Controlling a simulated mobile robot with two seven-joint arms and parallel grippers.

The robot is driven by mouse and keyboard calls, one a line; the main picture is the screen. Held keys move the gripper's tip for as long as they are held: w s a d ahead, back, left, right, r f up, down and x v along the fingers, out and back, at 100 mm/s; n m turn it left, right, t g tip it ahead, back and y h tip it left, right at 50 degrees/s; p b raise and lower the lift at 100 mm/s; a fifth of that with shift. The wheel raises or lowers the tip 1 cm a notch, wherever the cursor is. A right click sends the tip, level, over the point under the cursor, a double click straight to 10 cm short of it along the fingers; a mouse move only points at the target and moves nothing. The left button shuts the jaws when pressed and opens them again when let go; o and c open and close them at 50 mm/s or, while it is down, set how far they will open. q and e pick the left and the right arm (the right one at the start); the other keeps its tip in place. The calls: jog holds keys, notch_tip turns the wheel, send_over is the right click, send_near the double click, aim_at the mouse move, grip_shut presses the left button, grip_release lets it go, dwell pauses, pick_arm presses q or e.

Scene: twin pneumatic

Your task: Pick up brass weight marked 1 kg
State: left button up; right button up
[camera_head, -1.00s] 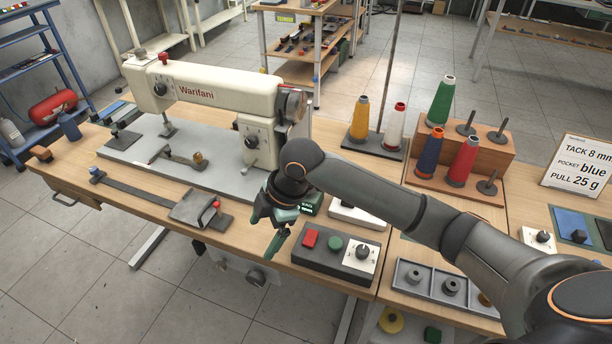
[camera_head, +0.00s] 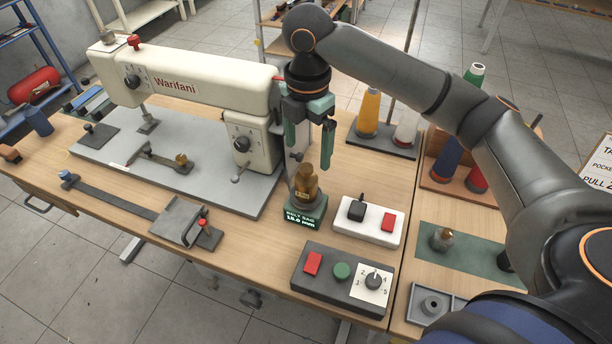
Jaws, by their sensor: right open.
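A brass weight (camera_head: 306,184) stands upright on a small dark green base (camera_head: 304,213) whose display reads "BELT SAG 15.0 mm". A small label shows on the weight, but I cannot read its marking. My right gripper (camera_head: 309,158) points down above the weight, with its two green fingers spread apart and nothing between them. The weight's top is just below the fingertips, and I see no contact. My left gripper is out of view.
The sewing machine (camera_head: 190,84) stands close to the left of my gripper. A white switch box (camera_head: 368,222) and a grey control box (camera_head: 341,276) lie in front and right. Thread cones, including a yellow one (camera_head: 368,112), stand behind. A metal fixture (camera_head: 183,220) lies left.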

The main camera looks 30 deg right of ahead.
aim_at(307, 178)
notch_tip(307, 178, down, 11)
jog(key=shift+s+a+r+b, duration=0.1)
jog(key=shift+a+b, duration=0.05)
jog(key=shift+b, duration=0.25)
jog(key=shift+c, duration=0.3)
grip_shut()
dwell(0.5)
